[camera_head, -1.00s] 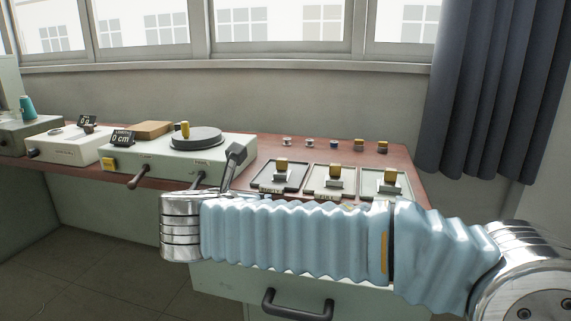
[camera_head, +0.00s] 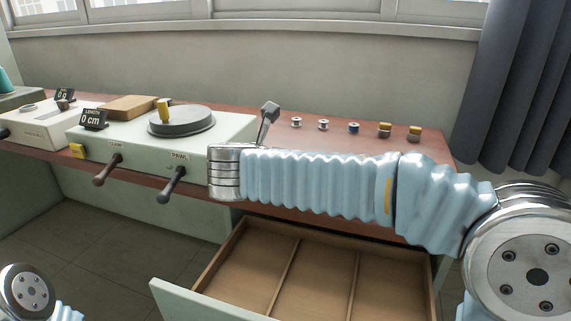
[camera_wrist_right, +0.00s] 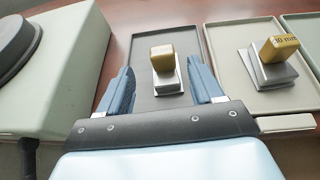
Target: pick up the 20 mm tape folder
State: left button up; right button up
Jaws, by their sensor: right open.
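A tape folder with a tan block on a pale metal base (camera_wrist_right: 168,86) stands on a dark grey tray (camera_wrist_right: 143,45) in the right wrist view. No size is readable on it. A second folder (camera_wrist_right: 277,48), marked 10 mm, stands on the beige tray to its right. My right gripper (camera_wrist_right: 162,74) is open, with one blue finger on each side of the unmarked folder and gaps visible on both sides. I cannot tell its height above the tray. In the head view my right arm hides the trays and folders. My left gripper is out of view.
The tape machine (camera_head: 235,130) with its round plate and levers stands left of the trays. Several small spools and knobs (camera_head: 354,127) line the bench back. An open drawer (camera_head: 325,282) with empty compartments sits below my right arm. A third tray (camera_wrist_right: 305,25) is at the right.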

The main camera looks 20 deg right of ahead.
jog(key=x, duration=0.3)
jog(key=shift+w+f, duration=0.1)
jog(key=x, duration=0.5)
jog(key=shift+d+f, duration=0.2)
jog(key=shift+f, duration=0.05)
jog(key=c, duration=1.1)
